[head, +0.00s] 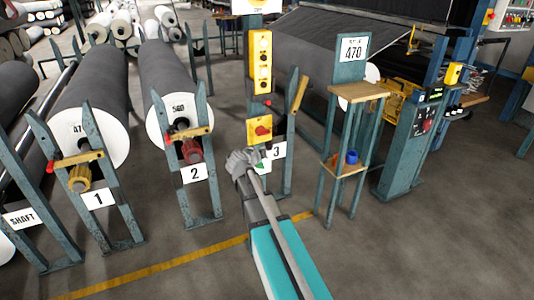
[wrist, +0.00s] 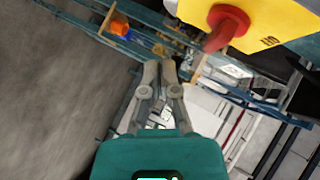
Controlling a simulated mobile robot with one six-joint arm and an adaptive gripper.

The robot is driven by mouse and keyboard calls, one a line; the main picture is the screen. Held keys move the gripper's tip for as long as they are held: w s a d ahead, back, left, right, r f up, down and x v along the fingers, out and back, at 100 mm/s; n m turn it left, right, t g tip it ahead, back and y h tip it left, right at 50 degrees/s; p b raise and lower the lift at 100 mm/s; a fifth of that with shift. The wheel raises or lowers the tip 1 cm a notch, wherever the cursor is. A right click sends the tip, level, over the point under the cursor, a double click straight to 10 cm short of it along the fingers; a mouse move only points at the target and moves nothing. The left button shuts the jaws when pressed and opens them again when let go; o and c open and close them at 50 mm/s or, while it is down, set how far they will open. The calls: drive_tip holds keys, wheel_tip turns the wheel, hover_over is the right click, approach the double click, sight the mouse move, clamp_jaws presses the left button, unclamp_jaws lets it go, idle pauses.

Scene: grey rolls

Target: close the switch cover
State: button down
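A yellow switch box (head: 260,130) with a red rotary knob sits on the post at stand 3. In the wrist view the box (wrist: 275,22) fills the upper right, and its red knob (wrist: 229,25) sticks out towards the lower left. I cannot make out a separate cover on it. My gripper (head: 244,160) is just below and left of the box in the head view. In the wrist view my gripper (wrist: 160,64) has its fingers together with nothing seen between them. The tips are below and left of the knob, apart from it.
A yellow push-button box (head: 260,62) hangs above on the same post. A raised yellow bar (head: 299,94) is to the right. A shelf stand (head: 352,130) marked 470 holds a blue object (head: 351,157). Grey rolls stand left; the floor in front is clear.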

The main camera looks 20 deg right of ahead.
drive_tip(key=shift+w+f+b, duration=0.55)
drive_tip(key=shift+w+f, duration=0.25)
drive_tip(key=shift+w, duration=0.15)
